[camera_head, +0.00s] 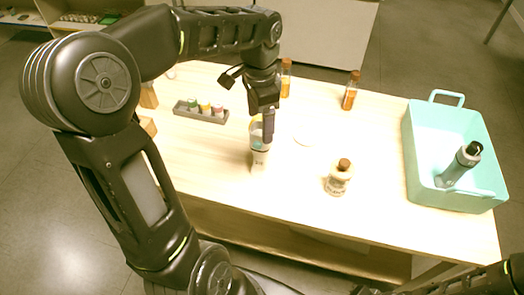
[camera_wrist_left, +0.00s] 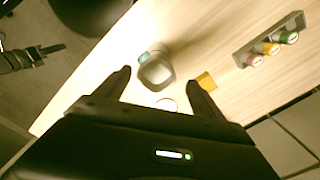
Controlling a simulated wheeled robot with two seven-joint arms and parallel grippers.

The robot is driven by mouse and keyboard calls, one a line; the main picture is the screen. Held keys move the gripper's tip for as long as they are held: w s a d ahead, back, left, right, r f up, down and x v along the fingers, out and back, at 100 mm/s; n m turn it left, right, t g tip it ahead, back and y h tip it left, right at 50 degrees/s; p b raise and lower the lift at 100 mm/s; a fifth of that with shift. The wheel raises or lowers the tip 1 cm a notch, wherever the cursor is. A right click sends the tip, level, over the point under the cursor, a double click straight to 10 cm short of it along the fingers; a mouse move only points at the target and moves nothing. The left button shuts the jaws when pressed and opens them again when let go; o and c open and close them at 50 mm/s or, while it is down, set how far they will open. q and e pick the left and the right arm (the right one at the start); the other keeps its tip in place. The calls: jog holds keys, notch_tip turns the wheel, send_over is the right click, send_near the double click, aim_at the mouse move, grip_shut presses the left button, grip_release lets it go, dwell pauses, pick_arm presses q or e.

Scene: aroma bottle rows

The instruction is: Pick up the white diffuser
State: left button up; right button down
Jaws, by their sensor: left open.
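The white diffuser (camera_head: 260,158) stands on the wooden table in the head view, with its upper part partly hidden by my left gripper. In the left wrist view the white diffuser (camera_wrist_left: 156,72) shows as a pale rounded body with a grey-teal part, in the space ahead of and between the fingertips. My left gripper (camera_head: 268,124) points down over it and is open; its two dark fingers also show in the left wrist view (camera_wrist_left: 160,76). I cannot tell whether a finger touches the diffuser. My right arm shows only in part at the lower right, its gripper unclear.
A teal tray (camera_head: 417,150) at the right holds a grey bottle (camera_head: 459,166). A corked jar (camera_head: 338,178) stands right of the diffuser. Amber bottles (camera_head: 351,90) (camera_head: 286,78) stand at the back. A grey rack (camera_head: 190,112) holds small coloured-capped bottles at the left.

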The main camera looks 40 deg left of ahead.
aim_at(261, 141)
pick_arm(q)
jog(key=shift+f, duration=1.2)
jog(key=shift+s+d+f+p, duration=0.1)
jog(key=shift+f+p, duration=0.25)
jog(key=shift+f, duration=0.95)
jog(key=shift+s+d+f+p, duration=0.1)
jog(key=shift+f+p, duration=0.25)
jog(key=shift+f, duration=0.95)
